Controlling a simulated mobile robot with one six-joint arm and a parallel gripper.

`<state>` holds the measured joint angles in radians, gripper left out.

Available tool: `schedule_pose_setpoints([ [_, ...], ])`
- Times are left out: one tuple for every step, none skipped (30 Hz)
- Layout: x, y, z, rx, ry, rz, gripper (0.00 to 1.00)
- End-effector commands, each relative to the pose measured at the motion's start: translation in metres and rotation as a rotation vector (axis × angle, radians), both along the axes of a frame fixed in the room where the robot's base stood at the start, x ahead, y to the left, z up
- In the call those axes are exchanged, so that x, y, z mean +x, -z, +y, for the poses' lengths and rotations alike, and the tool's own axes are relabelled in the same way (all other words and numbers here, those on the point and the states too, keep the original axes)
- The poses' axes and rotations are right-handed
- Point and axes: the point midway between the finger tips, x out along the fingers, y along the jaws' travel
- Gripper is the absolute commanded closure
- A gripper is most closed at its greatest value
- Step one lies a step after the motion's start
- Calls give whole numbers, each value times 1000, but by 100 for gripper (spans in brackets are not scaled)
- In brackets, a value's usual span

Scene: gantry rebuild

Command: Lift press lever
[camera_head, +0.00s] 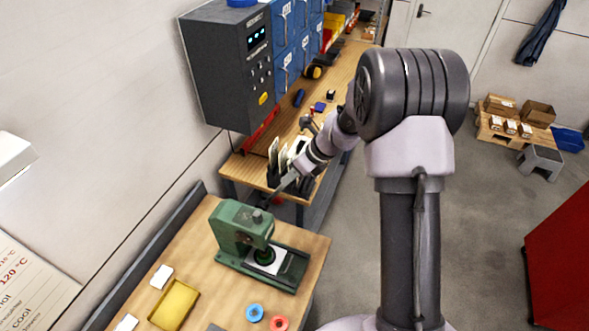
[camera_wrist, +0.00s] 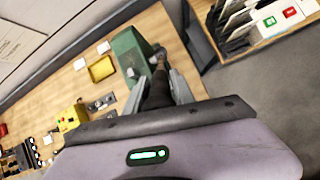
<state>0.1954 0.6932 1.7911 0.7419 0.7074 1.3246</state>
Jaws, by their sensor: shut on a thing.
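The green press (camera_head: 236,222) stands on the near wooden bench, with a white square and a dark green disc on its dark base. It also shows in the wrist view (camera_wrist: 126,50). Its dark lever (camera_head: 268,201) slants up from the press head towards my gripper (camera_head: 284,187). In the wrist view, the dark lever (camera_wrist: 157,92) lies between the two grey fingers of my gripper (camera_wrist: 155,74). My gripper is shut on the lever. The exact contact is small and partly hidden in the head view.
A yellow tray (camera_head: 175,304), a blue ring (camera_head: 255,312) and a red ring (camera_head: 279,323) lie on the near bench. A rack of upright boards (camera_head: 290,161) stands on the farther bench, close behind my gripper. Open floor lies to the right.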

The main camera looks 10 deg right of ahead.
Motion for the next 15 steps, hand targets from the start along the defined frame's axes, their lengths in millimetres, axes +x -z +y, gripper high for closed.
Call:
schedule_pose_setpoints([
  [2, -3, 1, 0, 0, -5, 100],
  [2, -3, 1, 0, 0, -5, 100],
  [2, -3, 1, 1, 0, -6, 100],
  [2, -3, 1, 1, 0, -6, 100],
  [2, -3, 1, 1, 0, -6, 100],
  [3, -3, 1, 1, 1, -7, 100],
  [3, -3, 1, 1, 0, -7, 100],
  [3, -4, 1, 1, 0, -7, 100],
  [3, -4, 1, 1, 0, -7, 66],
  [3, -4, 1, 1, 0, -7, 60],
  [3, -3, 1, 1, 0, -7, 55],
  [2, -3, 1, 1, 0, -7, 55],
  [2, -3, 1, 0, 0, -7, 55],
  [2, -3, 1, 1, -1, -6, 55],
  [2, -3, 1, 1, -1, -6, 55],
])
